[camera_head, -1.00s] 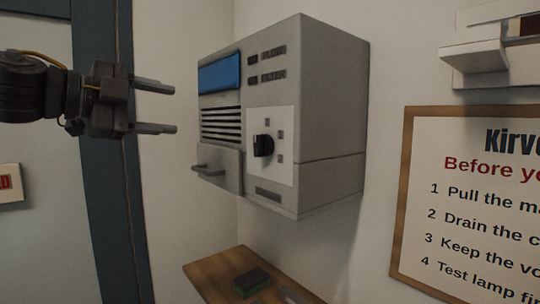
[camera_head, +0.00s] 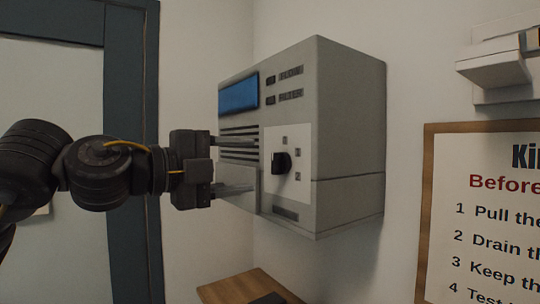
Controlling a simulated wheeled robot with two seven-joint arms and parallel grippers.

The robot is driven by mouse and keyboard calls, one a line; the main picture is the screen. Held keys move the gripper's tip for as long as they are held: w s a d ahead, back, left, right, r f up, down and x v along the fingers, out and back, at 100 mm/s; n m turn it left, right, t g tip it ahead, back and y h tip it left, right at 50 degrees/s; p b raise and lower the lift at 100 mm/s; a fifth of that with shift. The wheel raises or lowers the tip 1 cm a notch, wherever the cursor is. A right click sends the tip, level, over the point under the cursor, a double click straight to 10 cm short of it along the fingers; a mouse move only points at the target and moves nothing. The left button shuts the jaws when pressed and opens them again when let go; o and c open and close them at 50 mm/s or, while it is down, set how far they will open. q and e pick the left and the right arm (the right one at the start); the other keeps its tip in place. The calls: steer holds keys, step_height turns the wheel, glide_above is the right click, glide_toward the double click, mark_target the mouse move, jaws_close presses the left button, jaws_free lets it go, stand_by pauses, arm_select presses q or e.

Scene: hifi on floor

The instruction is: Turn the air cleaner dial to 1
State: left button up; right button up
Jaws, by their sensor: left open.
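The air cleaner (camera_head: 349,120) is a grey box mounted on the wall, with a blue panel, dark vent slots and a white dial plate (camera_head: 302,149) on its front. The black dial (camera_head: 281,162) sits on that plate, with small grey marks above it and to its right that are too small to read. My left gripper (camera_head: 252,164) is open and empty, its two fingers pointing right in front of the vent slots, left of the dial. I cannot tell whether the fingers touch the box. They hide part of the vents and the lower front. My right gripper is not in view.
A wooden shelf (camera_head: 240,286) with a dark object on it is below the air cleaner. A framed notice (camera_head: 480,230) hangs to the right, under a white wall fixture (camera_head: 495,68). A dark door frame (camera_head: 135,60) stands at the left.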

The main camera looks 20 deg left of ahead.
mark_target(272, 164)
arm_select(q)
steer(key=p+x, duration=0.2)
steer(key=x, duration=0.3)
steer(key=shift+r, duration=0.1)
steer(key=shift+w+d, duration=0.35)
steer(key=shift+w, duration=0.2)
steer(key=c, duration=1)
